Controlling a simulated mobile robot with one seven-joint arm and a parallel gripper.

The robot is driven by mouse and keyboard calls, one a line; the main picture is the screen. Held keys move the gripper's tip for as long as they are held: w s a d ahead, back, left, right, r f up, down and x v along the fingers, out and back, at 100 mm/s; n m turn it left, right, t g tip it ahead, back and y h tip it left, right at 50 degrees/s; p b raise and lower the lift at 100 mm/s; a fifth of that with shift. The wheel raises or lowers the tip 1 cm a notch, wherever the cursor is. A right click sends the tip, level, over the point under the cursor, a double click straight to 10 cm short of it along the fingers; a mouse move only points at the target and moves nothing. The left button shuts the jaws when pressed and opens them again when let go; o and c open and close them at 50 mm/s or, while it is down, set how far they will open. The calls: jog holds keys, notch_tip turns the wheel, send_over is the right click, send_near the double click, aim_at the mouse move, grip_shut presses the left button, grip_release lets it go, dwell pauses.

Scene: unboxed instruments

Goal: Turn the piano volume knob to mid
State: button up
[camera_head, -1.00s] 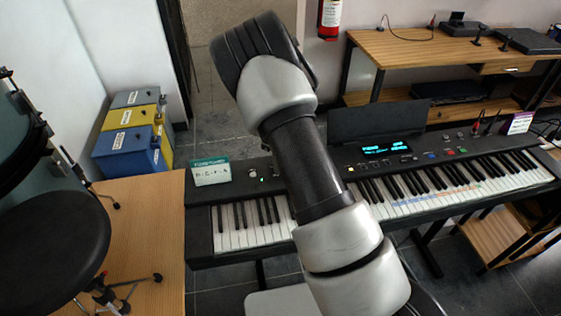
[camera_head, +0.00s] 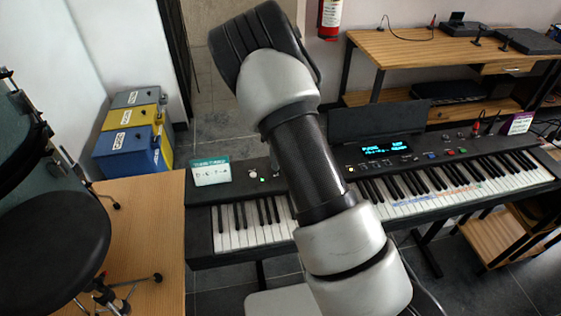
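The black digital piano (camera_head: 235,196) stands across the middle of the view with a lit blue display (camera_head: 388,149). A small light-coloured knob (camera_head: 253,173) shows on its left panel, with a green light beside it. I cannot read its setting or be sure that it is the volume knob. More small controls (camera_head: 448,152) sit right of the display. My arm rises in front of the piano and hides part of its panel and keys. My gripper is not visible.
Blue, yellow and grey cases (camera_head: 130,150) are stacked behind. A wooden desk (camera_head: 400,50) is at the back right. A teal-topped card (camera_head: 211,172) stands on the piano's left end.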

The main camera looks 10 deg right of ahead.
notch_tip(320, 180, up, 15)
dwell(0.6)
